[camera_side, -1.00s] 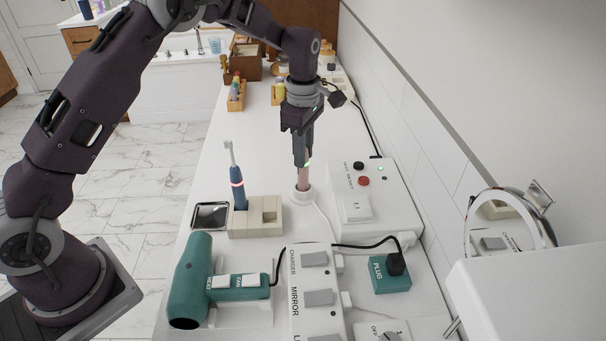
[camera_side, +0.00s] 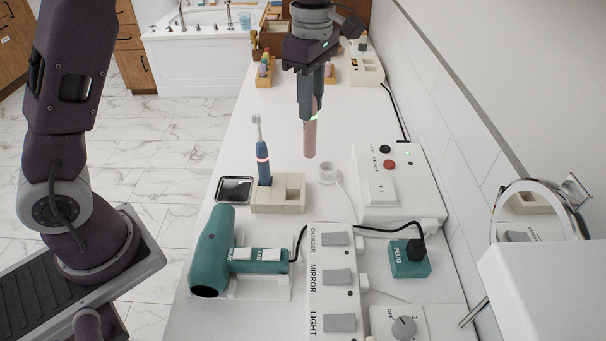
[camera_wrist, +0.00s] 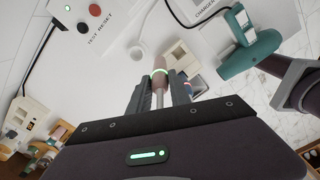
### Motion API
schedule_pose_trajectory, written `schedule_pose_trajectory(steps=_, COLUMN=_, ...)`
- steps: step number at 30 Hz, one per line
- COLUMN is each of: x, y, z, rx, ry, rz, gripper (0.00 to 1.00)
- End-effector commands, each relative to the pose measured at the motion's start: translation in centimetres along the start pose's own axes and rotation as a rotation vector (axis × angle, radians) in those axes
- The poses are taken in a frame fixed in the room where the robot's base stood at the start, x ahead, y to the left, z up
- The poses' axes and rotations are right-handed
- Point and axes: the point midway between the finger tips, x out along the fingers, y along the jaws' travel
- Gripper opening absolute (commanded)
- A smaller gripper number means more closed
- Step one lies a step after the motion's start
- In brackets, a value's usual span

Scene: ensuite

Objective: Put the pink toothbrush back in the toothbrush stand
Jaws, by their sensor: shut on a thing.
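The pink toothbrush (camera_side: 310,137) hangs upright in my gripper (camera_side: 311,112), its lower end in the air above the counter. My gripper is shut on it; the wrist view also shows the pink body (camera_wrist: 160,63) with a glowing green ring between the fingers. The beige toothbrush stand (camera_side: 278,207) is on the counter, lower left of the held brush. A blue toothbrush (camera_side: 263,168) with a red ring stands in its left part; the stand's right part shows empty openings. The round white charger base (camera_side: 328,174) is just below and right of the pink brush, empty and apart from it.
A dark shallow tray (camera_side: 235,188) lies left of the stand. A green hair dryer (camera_side: 215,250) and a white switch panel (camera_side: 333,318) are in front. A white outlet box (camera_side: 388,180) stands at right. The counter behind the stand is clear.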

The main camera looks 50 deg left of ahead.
Motion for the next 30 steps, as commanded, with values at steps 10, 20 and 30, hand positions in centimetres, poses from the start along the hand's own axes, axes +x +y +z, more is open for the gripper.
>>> schedule_pose_trajectory(steps=10, x=3.5, y=-5.5, z=-1.1, rx=0.007, ry=-0.001, rz=-0.007, gripper=0.0)
schedule_pose_trajectory(steps=20, x=9.7, y=-5.4, z=-1.1, rx=0.007, ry=-0.002, rz=-0.005, gripper=0.0)
schedule_pose_trajectory(steps=30, x=10.5, y=-5.3, z=-1.0, rx=0.008, ry=-0.003, rz=-0.001, gripper=0.0)
